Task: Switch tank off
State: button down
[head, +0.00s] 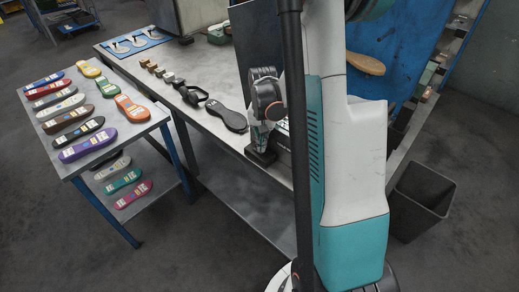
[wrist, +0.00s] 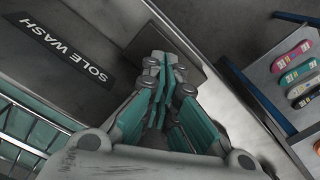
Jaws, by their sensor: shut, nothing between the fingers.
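A metal panel with a black "SOLE WASH" label (wrist: 67,50) fills the upper left of the wrist view. Below it, light metal bars over a teal area (wrist: 28,125) show at the lower left; I cannot tell for sure that this is the tank. My gripper (wrist: 166,62) is shut and empty, its teal and grey fingers together beside a dark grey surface. In the head view my gripper (head: 262,142) is low over the bench, just above a small black block (head: 260,158). I cannot tell whether they touch. No tank switch is clearly seen; my arm hides much of that area.
The grey bench (head: 226,142) carries a black sole (head: 227,116), ear muffs (head: 194,95) and small blocks. A side table (head: 155,114) at left holds several coloured soles. A dark bin (head: 421,199) stands on the floor at right. A blue panel (head: 395,45) rises behind my arm.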

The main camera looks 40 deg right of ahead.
jog(key=shift+f+b, duration=0.75)
jog(key=shift+f, duration=0.2)
dwell(0.4)
jog(key=shift+r, duration=0.1)
jog(key=shift+r+p, duration=2.2)
jog(key=shift+r, duration=1.3)
